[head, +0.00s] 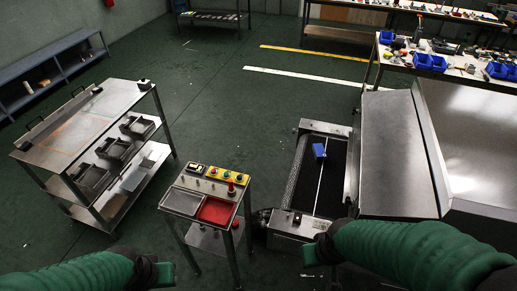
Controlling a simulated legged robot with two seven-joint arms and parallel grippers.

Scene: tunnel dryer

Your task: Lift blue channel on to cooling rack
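A small blue piece (319,152), which looks like the blue channel, lies on the dark belt (332,178) of the conveyor at the dryer's mouth. No thing is plainly marked as the cooling rack; a steel rack-like table (82,128) with a lower shelf stands at the left. My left gripper (165,273) is at the bottom, left of the small control stand. My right gripper (309,254) is near the conveyor's front end, well short of the blue piece. Both grippers are small and dark here, and their finger gaps do not show.
A control stand (214,187) with buttons, a grey tray and a red tray (217,211) stands between the rack-like table and the conveyor. The steel dryer housing (398,150) rises right of the belt. Blue bins (430,62) sit on a back bench. Green floor is open behind the stand.

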